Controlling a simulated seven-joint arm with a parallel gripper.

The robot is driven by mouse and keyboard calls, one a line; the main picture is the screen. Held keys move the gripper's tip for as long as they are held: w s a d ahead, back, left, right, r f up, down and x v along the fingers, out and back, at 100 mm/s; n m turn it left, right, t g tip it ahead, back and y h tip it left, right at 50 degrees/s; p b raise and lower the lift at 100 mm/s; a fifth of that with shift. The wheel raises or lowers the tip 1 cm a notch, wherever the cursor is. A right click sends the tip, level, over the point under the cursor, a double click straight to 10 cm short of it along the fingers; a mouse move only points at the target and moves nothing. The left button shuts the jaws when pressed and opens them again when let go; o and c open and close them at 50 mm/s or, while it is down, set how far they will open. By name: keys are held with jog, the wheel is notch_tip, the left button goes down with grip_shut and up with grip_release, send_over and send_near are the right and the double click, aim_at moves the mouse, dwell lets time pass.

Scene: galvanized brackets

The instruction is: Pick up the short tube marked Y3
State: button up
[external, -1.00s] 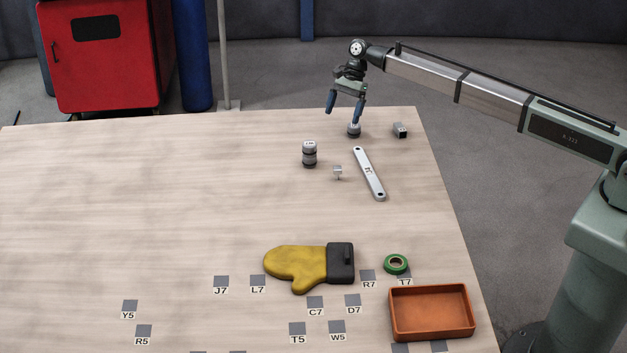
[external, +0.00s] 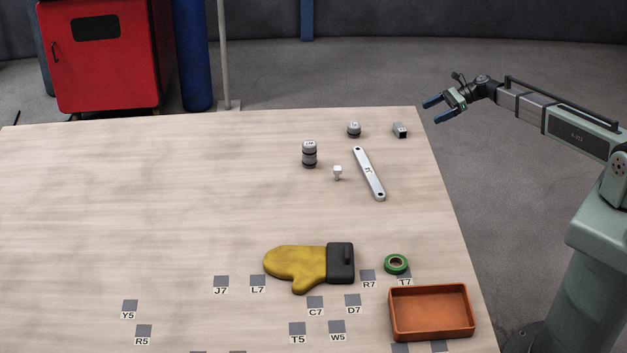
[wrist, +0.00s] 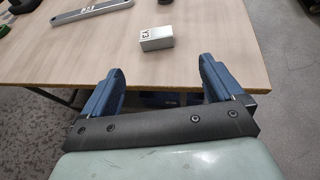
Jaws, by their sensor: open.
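The short tube marked Y3 (wrist: 156,38) is a small grey box-section piece with a white marked face. It lies near the table edge, between and beyond my fingers in the wrist view. In the external view the tube (external: 400,130) is at the far right corner of the table. My gripper (external: 435,109) is open and empty, off to the right of the tube and above it, past the table edge. In the wrist view my gripper (wrist: 160,88) shows two blue fingers spread wide, not touching the tube.
A flat metal bar (external: 369,174) lies left of the tube. A small round piece (external: 354,130), a banded cylinder (external: 309,155) and a small light fitting (external: 337,172) stand nearby. A yellow mitt (external: 295,267), green tape (external: 396,264) and orange tray (external: 432,338) are nearer the front.

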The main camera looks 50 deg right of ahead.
send_near(402, 126)
jog(key=x, duration=0.4)
jog(key=shift+w+d+f, duration=0.15)
jog(key=shift+w+f, duration=0.05)
jog(key=shift+f, duration=0.25)
jog(key=shift+s+a+r+x, duration=0.1)
jog(key=shift+a+x, duration=0.05)
jog(key=shift+x, duration=1.25)
jog(key=shift+s+a+r+x, duration=0.1)
jog(key=shift+r+x, duration=0.05)
jog(key=shift+x, duration=1.3)
jog(key=c, duration=1.1)
